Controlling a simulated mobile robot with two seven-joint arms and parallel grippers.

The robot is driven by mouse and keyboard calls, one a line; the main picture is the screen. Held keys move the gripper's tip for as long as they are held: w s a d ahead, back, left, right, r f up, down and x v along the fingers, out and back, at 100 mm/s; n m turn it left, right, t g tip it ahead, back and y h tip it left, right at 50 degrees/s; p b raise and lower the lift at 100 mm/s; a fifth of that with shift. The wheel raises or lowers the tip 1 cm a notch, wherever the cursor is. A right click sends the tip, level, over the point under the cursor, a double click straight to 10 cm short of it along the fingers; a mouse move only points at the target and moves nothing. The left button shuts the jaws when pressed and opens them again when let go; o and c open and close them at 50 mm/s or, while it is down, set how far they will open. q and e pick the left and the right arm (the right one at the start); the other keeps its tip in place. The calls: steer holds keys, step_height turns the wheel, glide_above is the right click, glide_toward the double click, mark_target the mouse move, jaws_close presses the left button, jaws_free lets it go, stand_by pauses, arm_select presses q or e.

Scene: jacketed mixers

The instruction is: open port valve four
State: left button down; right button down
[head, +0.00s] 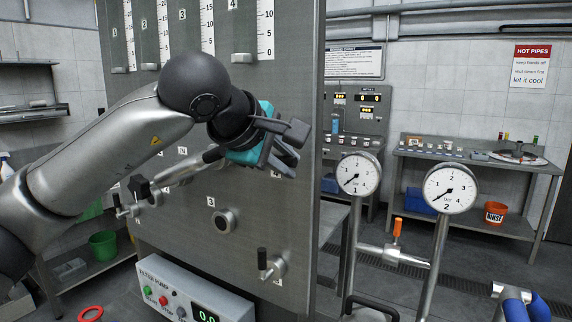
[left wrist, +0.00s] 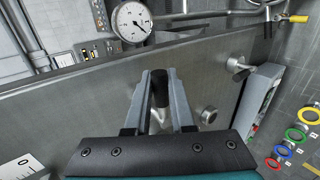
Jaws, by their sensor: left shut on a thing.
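My left gripper (head: 280,150) is in front of the upright grey metal panel (head: 180,245), right of its middle. In the left wrist view its two fingers (left wrist: 160,82) are shut on a black valve handle (left wrist: 160,92) with a metal stem below it. A round metal port (head: 223,221) marked 3 is lower left of the gripper. Another black-handled valve (head: 270,264) is lower on the panel, at the right. My right gripper is not in view.
Several level scales (head: 264,28) line the panel top. Two dial gauges (head: 358,174) on pipes stand to the right, with an orange-handled valve (head: 397,232) between them. A pump box (head: 192,290) sits below the panel. A bench (head: 470,165) stands at the back right.

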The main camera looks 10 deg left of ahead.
arm_select(q)
steer(key=shift+f, duration=0.1)
stand_by(0.4)
steer(key=c, duration=0.8)
jaws_free()
steer(key=shift+o, duration=0.2)
steer(key=b+v, duration=0.1)
steer(key=v, duration=1.4)
steer(key=shift+s+d, duration=0.15)
